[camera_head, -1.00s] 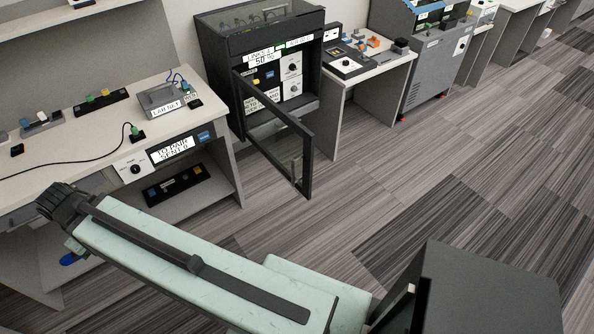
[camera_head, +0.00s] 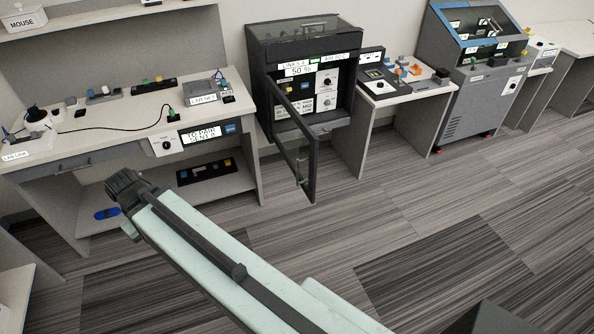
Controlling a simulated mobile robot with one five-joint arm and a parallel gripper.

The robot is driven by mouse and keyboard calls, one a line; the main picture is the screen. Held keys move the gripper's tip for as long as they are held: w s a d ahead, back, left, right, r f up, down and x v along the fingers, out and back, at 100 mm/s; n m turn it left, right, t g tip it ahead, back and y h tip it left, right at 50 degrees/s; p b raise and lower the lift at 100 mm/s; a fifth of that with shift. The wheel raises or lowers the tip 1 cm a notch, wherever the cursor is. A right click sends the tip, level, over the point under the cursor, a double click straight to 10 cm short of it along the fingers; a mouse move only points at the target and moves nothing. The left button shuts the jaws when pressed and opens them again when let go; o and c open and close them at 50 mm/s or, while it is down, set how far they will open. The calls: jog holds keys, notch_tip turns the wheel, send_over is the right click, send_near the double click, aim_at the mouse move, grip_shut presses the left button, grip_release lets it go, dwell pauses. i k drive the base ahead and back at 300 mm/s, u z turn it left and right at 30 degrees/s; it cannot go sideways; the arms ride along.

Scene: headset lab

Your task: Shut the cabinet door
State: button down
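The black cabinet (camera_head: 356,62) stands against the wall right of the white workbench. Its glass door (camera_head: 312,180) has a dark frame, is hinged at the cabinet's left side and stands wide open, jutting out towards me over the floor. A small handle shows near the door's free edge. My gripper (camera_head: 122,184) is the dark end of my pale green arm, at lower left in front of the workbench. It is well left of the door and apart from it. I cannot make out its fingers or anything held.
The workbench (camera_head: 75,150) with a cable, switch boxes and a lower shelf is left of the cabinet. A small table (camera_head: 410,92) and a grey machine (camera_head: 470,100) stand to the right. The striped floor (camera_head: 390,215) before the cabinet and right of the door is clear.

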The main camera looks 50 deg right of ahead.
aim_at(309, 188)
jog(key=u, duration=0.1)
jog(key=i, duration=0.95)
jog(key=z, duration=0.05)
